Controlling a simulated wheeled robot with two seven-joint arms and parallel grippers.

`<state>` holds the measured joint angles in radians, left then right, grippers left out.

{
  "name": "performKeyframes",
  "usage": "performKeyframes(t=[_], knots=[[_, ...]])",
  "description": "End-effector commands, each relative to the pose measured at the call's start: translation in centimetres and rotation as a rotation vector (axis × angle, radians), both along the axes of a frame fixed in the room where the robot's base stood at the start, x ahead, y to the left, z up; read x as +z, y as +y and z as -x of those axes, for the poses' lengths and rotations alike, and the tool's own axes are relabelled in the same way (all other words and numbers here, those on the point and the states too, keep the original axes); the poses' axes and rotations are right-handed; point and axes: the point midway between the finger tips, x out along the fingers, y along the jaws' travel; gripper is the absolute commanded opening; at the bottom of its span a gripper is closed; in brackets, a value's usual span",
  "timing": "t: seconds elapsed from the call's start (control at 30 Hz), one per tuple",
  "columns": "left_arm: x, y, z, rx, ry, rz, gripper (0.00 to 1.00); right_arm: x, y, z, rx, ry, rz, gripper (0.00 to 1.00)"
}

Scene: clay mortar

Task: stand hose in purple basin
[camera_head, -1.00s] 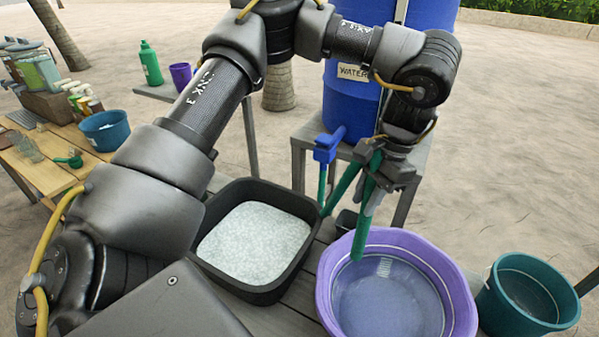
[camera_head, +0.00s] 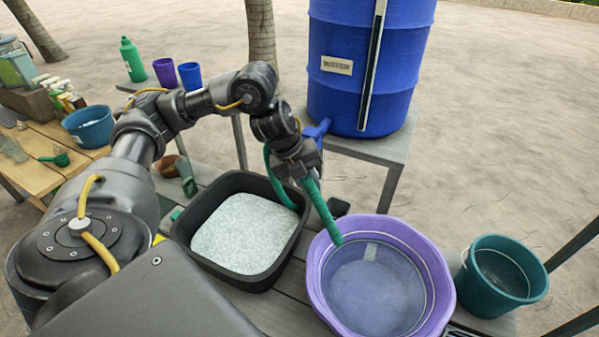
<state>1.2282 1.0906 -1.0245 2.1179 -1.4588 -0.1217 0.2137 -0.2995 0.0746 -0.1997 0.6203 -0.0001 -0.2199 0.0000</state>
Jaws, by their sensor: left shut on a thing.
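The purple basin (camera_head: 440,292) stands on the grey slatted table and holds what looks like clear water. My left gripper (camera_head: 303,178) is shut on the green hose (camera_head: 322,208), above the gap between the black tub and the basin. The hose's free end hangs at the basin's back left rim, pointing down and right. Another stretch of hose loops left from the gripper to the black tub's right side. I cannot tell whether the free end touches the rim. My right gripper is not in view.
A black tub (camera_head: 182,230) of white grains stands left of the basin, a teal bucket (camera_head: 478,290) right of it. The blue barrel (camera_head: 345,95) stands behind on a grey stand. A wooden table (camera_head: 75,168) with bottles is at far left.

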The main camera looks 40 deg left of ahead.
Motion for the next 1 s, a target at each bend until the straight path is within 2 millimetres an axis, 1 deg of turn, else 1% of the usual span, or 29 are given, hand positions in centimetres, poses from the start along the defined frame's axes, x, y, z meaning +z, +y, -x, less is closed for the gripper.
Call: performKeyframes(t=[0.03,0.2,0.37,0.57,0.67,1.0], knots=[[0.0,0.9,0.1,-0.020,0.002,0.013,0.07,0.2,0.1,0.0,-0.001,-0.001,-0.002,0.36],[0.3,2.5,0.1,-0.097,-0.006,0.036,0.07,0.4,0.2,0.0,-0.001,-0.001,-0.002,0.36],[0.4,2.9,0.1,-0.122,-0.008,0.042,0.07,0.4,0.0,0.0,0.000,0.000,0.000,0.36],[-0.2,2.6,0.1,-0.123,-0.009,0.042,0.07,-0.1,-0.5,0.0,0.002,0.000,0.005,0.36],[-1.1,2.2,0.1,-0.123,-0.008,0.041,0.07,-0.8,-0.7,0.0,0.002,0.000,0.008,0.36],[-4.9,0.1,-0.2,-0.123,-0.008,0.043,0.07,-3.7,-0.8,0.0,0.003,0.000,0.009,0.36]])
